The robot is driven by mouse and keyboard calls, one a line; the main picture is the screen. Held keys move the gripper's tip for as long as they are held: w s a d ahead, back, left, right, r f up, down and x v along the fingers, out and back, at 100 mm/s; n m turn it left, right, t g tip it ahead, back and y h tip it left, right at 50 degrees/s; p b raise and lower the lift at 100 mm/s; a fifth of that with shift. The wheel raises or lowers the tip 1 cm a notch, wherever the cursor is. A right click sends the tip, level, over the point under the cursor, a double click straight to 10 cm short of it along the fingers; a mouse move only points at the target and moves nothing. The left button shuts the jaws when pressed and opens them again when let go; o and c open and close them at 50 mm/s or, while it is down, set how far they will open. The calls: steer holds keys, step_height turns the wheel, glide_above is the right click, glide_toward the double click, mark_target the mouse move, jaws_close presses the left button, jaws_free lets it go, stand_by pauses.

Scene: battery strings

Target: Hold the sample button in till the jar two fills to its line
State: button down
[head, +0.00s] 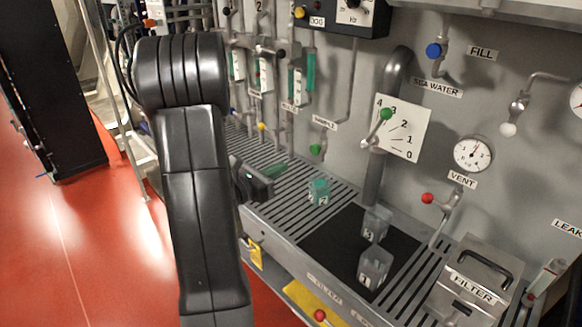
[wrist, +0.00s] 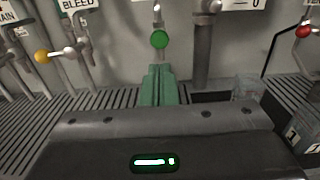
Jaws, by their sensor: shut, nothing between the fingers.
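The green round knob under the sample label is the sample button (head: 315,150); it also shows in the wrist view (wrist: 159,39), just above my fingertips. My gripper (head: 283,167) has green fingers, which are shut together and empty in the wrist view (wrist: 160,68). The fingertips look apart from the knob, short of it and lower. Jar two (head: 318,193) stands upright on the slatted grate below the knob and looks greenish. Its line and liquid level are too small to read. I cannot make it out in the wrist view, where my fingers may hide it.
Jar 3 (head: 375,226) and jar 1 (head: 373,266) stand on a dark mat (head: 340,237) to the right. A yellow knob (head: 262,127) is left of the green one, and a red vent knob (head: 428,198) is right. A thick vertical pipe (head: 375,178) stands near.

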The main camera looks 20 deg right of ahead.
steer(key=shift+v, duration=0.8)
